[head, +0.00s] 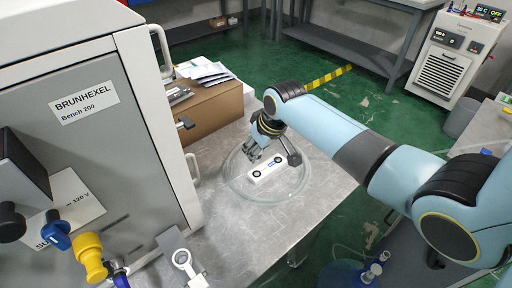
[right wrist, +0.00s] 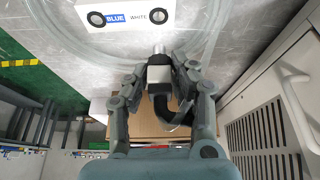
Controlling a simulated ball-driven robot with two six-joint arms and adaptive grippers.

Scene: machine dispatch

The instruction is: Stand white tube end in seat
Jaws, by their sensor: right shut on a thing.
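The seat block (head: 268,172) is a white bar with two dark round seats, lying on the metal table. In the right wrist view the block (right wrist: 125,14) carries a blue label reading BLUE and the word WHITE, with one seat at each end. My right gripper (head: 258,152) is just behind the block. Its fingers are shut on a tube end (right wrist: 159,74) with a pale square body and silver tip, near the WHITE-side seat and apart from it. A dark hose curves from the tube end. My left gripper is not in view.
Clear tubing (head: 235,187) loops on the table around the block. A grey machine (head: 95,130) labelled BRUNHEXEL stands at left. A cardboard box (head: 208,108) with papers sits behind. The table front (head: 240,225) is mostly bare, with a ringed grey part (head: 182,258) near the machine.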

